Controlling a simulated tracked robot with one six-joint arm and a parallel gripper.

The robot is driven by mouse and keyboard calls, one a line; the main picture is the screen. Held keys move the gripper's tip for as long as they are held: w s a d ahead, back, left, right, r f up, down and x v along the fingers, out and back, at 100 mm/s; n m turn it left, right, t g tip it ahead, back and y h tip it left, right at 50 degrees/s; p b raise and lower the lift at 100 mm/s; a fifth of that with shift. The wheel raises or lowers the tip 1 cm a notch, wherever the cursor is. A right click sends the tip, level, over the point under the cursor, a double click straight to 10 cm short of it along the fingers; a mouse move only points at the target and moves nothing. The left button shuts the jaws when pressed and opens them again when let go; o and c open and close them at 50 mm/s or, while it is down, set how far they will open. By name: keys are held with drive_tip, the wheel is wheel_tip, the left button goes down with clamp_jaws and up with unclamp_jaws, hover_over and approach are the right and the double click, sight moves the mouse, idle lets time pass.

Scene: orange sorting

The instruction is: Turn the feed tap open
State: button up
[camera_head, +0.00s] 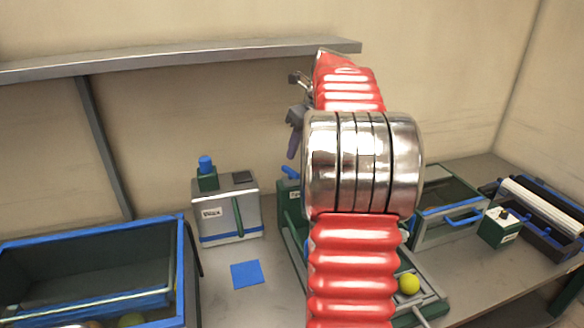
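My arm, with red ribbed sleeves and a large metal joint, fills the middle of the head view. The end of my gripper (294,110) shows only in part at the left of the upper sleeve, high above the bench. Its fingers are too small and hidden to tell open from shut. A blue lever (290,173) on a green housing (289,200) shows just left of my arm, partly hidden by it. A blue knob (206,163) tops a grey labelled box (226,213) further left. I cannot tell which of these is the feed tap. My gripper appears apart from both.
A blue-rimmed bin (183,262) stands at the front left. A blue square (246,273) lies on the bench. A yellow-green ball (409,284) sits in a green tray right of my arm. A blue-handled box (450,216), a small control box (500,228) and a roller unit (543,205) stand right. A shelf (180,58) runs above.

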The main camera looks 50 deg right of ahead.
sight(291, 170)
drive_tip(key=x, duration=0.8)
drive_tip(key=shift+w+f, duration=0.15)
drive_tip(key=shift+f, duration=0.1)
drive_tip(key=shift+c, duration=0.5)
clamp_jaws()
